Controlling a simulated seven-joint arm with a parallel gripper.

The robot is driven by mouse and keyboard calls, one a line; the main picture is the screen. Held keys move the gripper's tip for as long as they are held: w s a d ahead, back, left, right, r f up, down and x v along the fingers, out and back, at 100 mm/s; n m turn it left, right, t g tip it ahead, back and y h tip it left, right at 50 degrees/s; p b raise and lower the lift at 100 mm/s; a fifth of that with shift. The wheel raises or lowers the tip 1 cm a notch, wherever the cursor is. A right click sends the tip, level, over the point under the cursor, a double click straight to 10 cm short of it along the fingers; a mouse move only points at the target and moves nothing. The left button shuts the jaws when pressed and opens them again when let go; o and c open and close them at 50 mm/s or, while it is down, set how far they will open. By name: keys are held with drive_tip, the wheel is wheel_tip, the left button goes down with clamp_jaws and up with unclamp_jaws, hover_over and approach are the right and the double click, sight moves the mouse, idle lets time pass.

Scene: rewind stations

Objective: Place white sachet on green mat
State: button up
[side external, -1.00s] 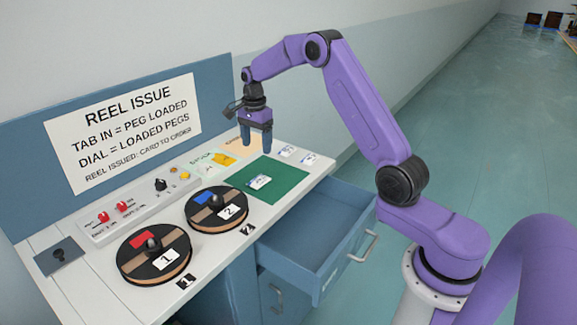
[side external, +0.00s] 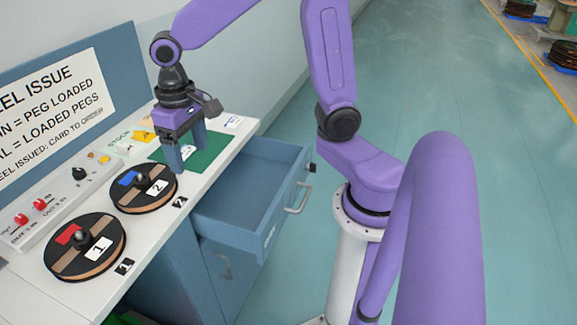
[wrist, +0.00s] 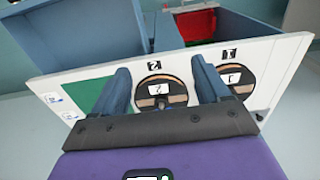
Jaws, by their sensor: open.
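The green mat (side external: 212,152) lies on the white bench top beside the open drawer; it also shows in the wrist view (wrist: 88,94), partly behind a finger. Two white sachets lie off the mat near the bench end, one marked in the wrist view (wrist: 52,97) and the other beside it (wrist: 70,116). One white sachet (side external: 232,121) shows beyond the mat in the side view. My gripper (side external: 190,158) is open, fingers pointing down, over the mat's near edge by reel 2. A pale patch shows between its fingers; I cannot tell whether it is a sachet.
Reel 2 (side external: 143,188) and reel 1 (side external: 85,246) sit on the bench. A blue drawer (side external: 250,195) stands open at the bench front. A control panel with red switches (side external: 30,210) lies behind the reels. Yellow items (side external: 143,135) lie behind the mat.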

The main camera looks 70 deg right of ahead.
drive_tip(key=s+d+f+n, duration=0.1)
drive_tip(key=s+d+n, duration=0.2)
drive_tip(key=s+n, duration=0.9)
drive_tip(key=s, duration=0.8)
drive_tip(key=shift+f+n, duration=0.15)
drive_tip(key=shift+n, duration=0.15)
